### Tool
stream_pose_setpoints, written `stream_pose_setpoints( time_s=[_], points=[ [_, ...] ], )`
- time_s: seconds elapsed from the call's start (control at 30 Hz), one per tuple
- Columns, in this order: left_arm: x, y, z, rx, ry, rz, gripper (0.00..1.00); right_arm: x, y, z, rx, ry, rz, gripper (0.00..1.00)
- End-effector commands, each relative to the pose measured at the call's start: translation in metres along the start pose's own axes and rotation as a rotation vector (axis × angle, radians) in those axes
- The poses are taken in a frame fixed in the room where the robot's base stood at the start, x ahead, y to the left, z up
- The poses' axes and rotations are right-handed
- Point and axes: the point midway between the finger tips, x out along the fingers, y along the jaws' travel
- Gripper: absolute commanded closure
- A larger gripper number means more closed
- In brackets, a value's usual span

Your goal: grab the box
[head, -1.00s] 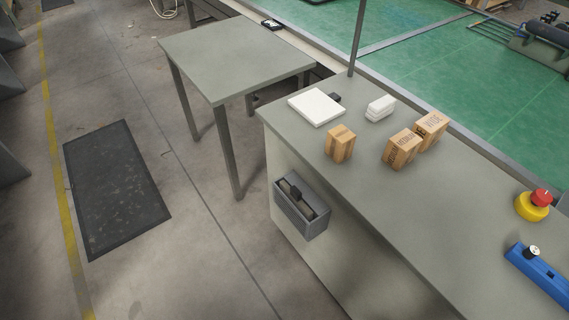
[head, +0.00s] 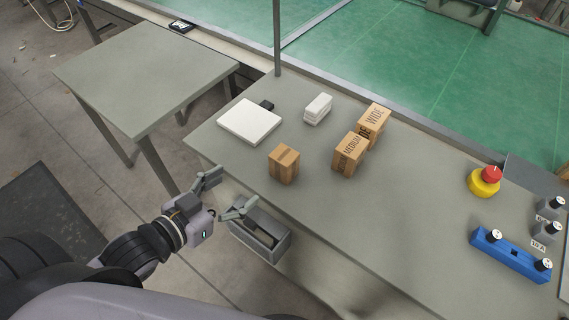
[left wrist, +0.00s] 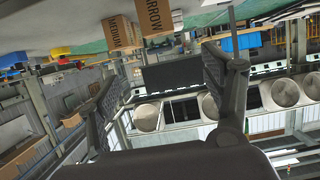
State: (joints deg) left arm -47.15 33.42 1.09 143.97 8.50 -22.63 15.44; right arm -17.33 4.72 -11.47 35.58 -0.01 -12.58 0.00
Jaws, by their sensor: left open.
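Several brown cardboard boxes stand on the grey table in the head view. One plain box (head: 284,164) is nearest the table's front edge. A box marked MEDIUM (head: 349,154) and a box marked WIDE (head: 374,122) stand close together to its right. My left gripper (head: 228,190) is open and empty, in front of the table edge, to the lower left of the nearest box. In the left wrist view, a box marked MEDIUM (left wrist: 121,34) and one marked ARROW (left wrist: 157,16) show at the top, beyond the open fingers (left wrist: 165,90). My right gripper is not in view.
On the table (head: 330,215) lie a white flat block (head: 249,121), a white stack (head: 318,108), a red and yellow button (head: 485,181) and a blue holder (head: 509,255). A grey bin (head: 262,240) hangs on the table's front. A second table (head: 150,75) stands left.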

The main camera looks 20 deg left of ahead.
Motion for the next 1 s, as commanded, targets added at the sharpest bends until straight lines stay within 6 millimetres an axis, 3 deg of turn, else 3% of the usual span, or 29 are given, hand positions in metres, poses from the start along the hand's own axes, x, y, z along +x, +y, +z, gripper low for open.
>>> stream_pose_setpoints(
  time_s=[0.13, 0.6, 0.87, 1.0],
  points=[
    [0.023, 0.000, 0.003, 0.004, 0.008, 0.000, 0.27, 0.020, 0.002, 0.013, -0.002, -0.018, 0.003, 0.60],
    [0.100, -0.001, -0.001, 0.001, 0.002, -0.002, 0.27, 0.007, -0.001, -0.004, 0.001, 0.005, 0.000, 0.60],
    [0.120, 0.000, -0.001, 0.001, 0.001, -0.001, 0.27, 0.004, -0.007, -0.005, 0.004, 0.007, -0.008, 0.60],
    [0.140, 0.003, -0.004, 0.000, 0.001, -0.002, 0.27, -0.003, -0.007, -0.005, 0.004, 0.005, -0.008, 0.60]
  ],
)
